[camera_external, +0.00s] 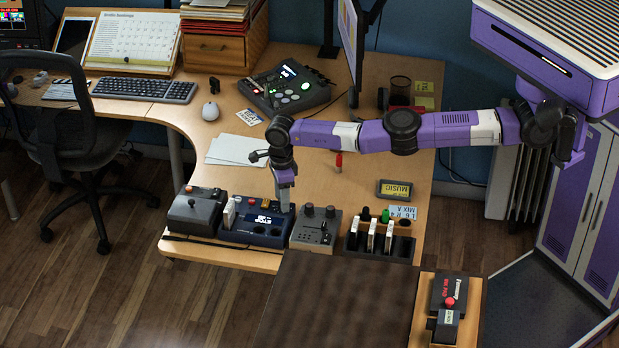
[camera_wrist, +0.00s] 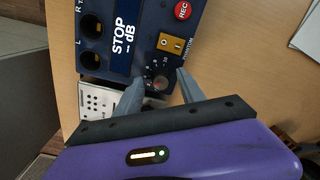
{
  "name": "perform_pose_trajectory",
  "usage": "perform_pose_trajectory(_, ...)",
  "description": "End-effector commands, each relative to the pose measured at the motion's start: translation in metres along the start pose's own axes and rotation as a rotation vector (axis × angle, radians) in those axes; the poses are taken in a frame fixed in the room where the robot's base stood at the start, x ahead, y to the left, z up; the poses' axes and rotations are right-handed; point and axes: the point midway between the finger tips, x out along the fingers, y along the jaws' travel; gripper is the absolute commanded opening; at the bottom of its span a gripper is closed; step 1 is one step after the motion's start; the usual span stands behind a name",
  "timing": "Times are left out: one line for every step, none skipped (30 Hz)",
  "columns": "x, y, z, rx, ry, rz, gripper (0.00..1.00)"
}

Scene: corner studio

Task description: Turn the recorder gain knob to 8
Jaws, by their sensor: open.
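The recorder (camera_external: 262,233) is a dark blue box at the table's front edge, with a lit display. In the wrist view the display reads "STOP -- dB", beside a red REC button (camera_wrist: 183,10) and an orange phantom switch (camera_wrist: 171,44). The gain knob (camera_wrist: 160,85) is small, round and grey, in a printed number scale; its pointer setting is too small to read. My gripper (camera_external: 285,208) points down over the recorder's right end. In the wrist view my gripper (camera_wrist: 159,77) is open, one finger on each side of the knob; contact cannot be told.
A grey box with a joystick (camera_external: 195,211) stands left of the recorder. A grey unit with knobs (camera_external: 315,232) stands close on its right, then a black rack with white cards (camera_external: 354,242). White papers (camera_external: 238,151) lie behind, with some bare tabletop around them.

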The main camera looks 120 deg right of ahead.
Motion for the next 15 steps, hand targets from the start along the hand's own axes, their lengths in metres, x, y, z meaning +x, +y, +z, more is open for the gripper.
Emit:
perform_pose_trajectory(0.0012,-0.0001,-0.0001,0.000,0.000,0.000,0.46)
perform_pose_trajectory(0.0014,-0.0002,-0.0001,0.000,0.000,0.000,0.46)
perform_pose_trajectory(0.0014,-0.0002,-0.0001,0.001,0.000,0.000,0.46)
perform_pose_trajectory(0.0012,-0.0002,-0.0001,0.001,0.000,0.000,0.46)
perform_pose_trajectory(0.0011,-0.0002,0.0000,0.001,0.000,0.000,0.46)
perform_pose_trajectory(0.0011,-0.0003,-0.0001,0.001,0.000,0.000,0.46)
perform_pose_trajectory(0.0011,-0.0003,-0.0001,0.001,0.000,-0.001,0.46)
perform_pose_trajectory(0.0010,-0.0003,0.0000,0.001,0.000,-0.001,0.44)
perform_pose_trajectory(0.0010,-0.0003,-0.0001,0.001,0.000,-0.001,0.37)
perform_pose_trajectory(0.0010,-0.0004,-0.0001,0.001,0.000,-0.001,0.31)
perform_pose_trajectory(0.0010,-0.0004,-0.0001,0.001,0.000,-0.001,0.25)
perform_pose_trajectory(0.0010,-0.0004,0.0000,0.001,0.000,-0.001,0.17)
perform_pose_trajectory(0.0010,-0.0004,-0.0001,0.001,0.000,-0.001,0.11)
perform_pose_trajectory(0.0009,-0.0004,0.0000,0.001,0.000,-0.001,0.05)
perform_pose_trajectory(0.0009,-0.0004,0.0000,0.001,0.000,-0.001,0.00)
